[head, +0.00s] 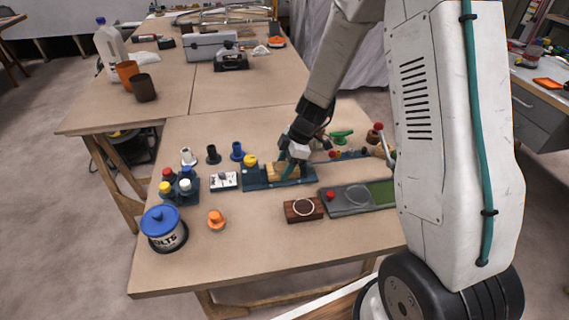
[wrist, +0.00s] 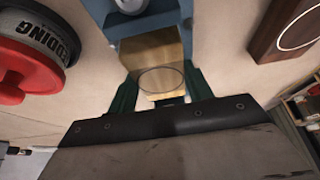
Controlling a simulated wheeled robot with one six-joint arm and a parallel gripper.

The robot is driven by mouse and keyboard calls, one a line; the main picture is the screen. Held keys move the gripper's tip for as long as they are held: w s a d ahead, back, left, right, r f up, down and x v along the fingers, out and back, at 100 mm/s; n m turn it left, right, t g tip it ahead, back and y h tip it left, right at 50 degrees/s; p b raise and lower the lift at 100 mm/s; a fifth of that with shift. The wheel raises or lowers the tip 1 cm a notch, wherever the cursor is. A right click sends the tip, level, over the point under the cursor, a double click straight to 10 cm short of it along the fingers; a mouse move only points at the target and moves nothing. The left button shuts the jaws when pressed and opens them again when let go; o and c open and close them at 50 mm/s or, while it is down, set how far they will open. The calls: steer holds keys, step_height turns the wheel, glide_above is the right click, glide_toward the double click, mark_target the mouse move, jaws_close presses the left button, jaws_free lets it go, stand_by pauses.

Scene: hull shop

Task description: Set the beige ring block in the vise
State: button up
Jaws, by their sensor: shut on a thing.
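The beige ring block (wrist: 155,52), with a thin dark ring outline on its face, is between the two green fingers of my gripper (wrist: 160,80). My gripper (head: 290,163) is shut on it and points down over the vise. The blue vise (head: 255,180) lies on the near table, and the block (head: 280,172) is at its middle, partly hidden by the fingers. In the wrist view the blue vise (wrist: 140,22) shows right beside the block. I cannot tell whether the block touches the vise floor.
A dark wooden block with a white ring (head: 304,209) lies in front of the vise. A grey and green tray (head: 350,198) is at the right. A small white box (head: 224,181) and several coloured pegs stand left. A blue-lidded jar (head: 164,229) is near the front edge.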

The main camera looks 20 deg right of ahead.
steer(key=shift+f, duration=0.15)
steer(key=o, duration=0.7)
steer(key=shift+o, duration=0.2)
steer(key=v, duration=1.1)
stand_by(0.3)
